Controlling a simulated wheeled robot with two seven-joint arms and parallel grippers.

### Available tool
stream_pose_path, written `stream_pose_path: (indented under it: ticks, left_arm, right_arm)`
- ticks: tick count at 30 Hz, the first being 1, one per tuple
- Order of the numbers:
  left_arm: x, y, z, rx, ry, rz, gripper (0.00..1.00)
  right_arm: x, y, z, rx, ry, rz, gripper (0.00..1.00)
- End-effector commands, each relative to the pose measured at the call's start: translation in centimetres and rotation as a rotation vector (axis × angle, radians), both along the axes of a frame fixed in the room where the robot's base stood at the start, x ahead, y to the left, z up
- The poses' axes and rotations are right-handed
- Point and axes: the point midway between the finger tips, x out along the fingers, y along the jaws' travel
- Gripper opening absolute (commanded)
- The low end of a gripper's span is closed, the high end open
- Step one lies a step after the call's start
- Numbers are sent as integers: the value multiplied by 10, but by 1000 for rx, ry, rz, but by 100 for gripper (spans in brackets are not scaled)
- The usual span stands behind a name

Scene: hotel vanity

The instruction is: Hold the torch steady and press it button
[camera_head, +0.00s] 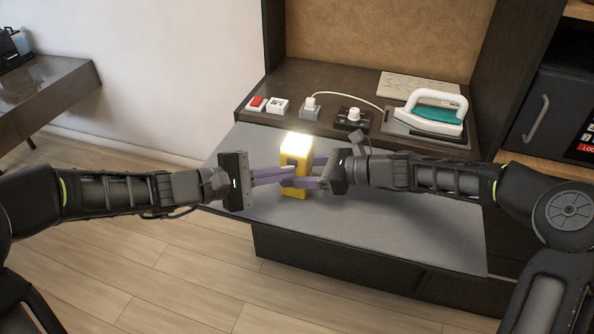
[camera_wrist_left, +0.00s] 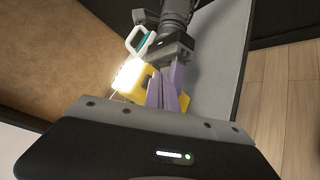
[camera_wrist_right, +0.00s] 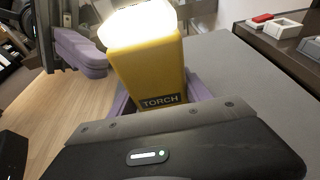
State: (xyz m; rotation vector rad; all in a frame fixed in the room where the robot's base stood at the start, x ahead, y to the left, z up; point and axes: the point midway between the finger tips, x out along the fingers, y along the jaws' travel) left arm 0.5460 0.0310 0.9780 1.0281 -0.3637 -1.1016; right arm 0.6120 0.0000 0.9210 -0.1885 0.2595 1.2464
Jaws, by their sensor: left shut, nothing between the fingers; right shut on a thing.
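The torch (camera_head: 299,188) is a yellow upright block with a glowing white top, standing on the grey surface. In the right wrist view the torch (camera_wrist_right: 150,65) shows a "TORCH" label, and its top is brightly lit. My right gripper (camera_head: 300,180) is shut on the torch from the right, its purple fingers either side of it. My left gripper (camera_head: 284,176) is shut and empty, its purple fingertips at the torch's left side. The left wrist view shows these fingers (camera_wrist_left: 170,88) together against or very near the torch (camera_wrist_left: 138,84). The button is hidden or cannot be made out.
Behind, on a dark shelf, stand a red switch (camera_head: 256,103), a white switch (camera_head: 278,105), a plug in a socket (camera_head: 310,108), a black dial box (camera_head: 352,118) and a teal-and-white iron (camera_head: 432,112). The grey surface (camera_head: 400,225) is clear in front and to the right.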

Motion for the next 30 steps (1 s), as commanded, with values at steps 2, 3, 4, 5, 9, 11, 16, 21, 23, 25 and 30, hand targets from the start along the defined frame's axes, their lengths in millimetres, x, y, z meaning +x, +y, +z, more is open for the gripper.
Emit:
stream_pose_path:
  ticks: [2, 3, 4, 5, 9, 11, 16, 21, 23, 25, 30]
  left_arm:
    - [-3, 2, 0, 0, 0, 1, 0]
    - [-4, 2, 0, 0, 0, 1, 0]
    - [-5, 2, 0, 0, 0, 1, 0]
    - [-6, 2, 0, -1, 0, 2, 0]
    - [-6, 2, 0, 0, 0, 1, 0]
    - [-6, 2, 0, 0, 0, 1, 0]
    - [-8, 3, 0, 0, 0, 1, 0]
    - [-20, 7, 1, 0, 0, 1, 0]
    - [-27, 9, 0, -1, 0, 1, 0]
    - [-34, 12, 1, 0, -1, 1, 0]
    - [-51, 18, 0, 0, 0, 2, 0]
  right_arm:
    - [0, 0, 0, 0, 0, 0, 4]
    - [0, 0, 0, 0, 0, 0, 4]
    - [0, 0, 0, 0, 0, 0, 4]
    - [0, 0, 0, 0, 0, 0, 4]
    - [0, 0, 0, 0, 0, 0, 4]
    - [0, 0, 0, 0, 0, 0, 4]
    - [0, 0, 0, 0, 0, 0, 4]
    - [0, 0, 0, 0, 0, 0, 4]
    - [0, 0, 0, 0, 0, 0, 4]
    - [0, 0, 0, 0, 0, 0, 4]
    - [0, 0, 0, 0, 0, 0, 4]
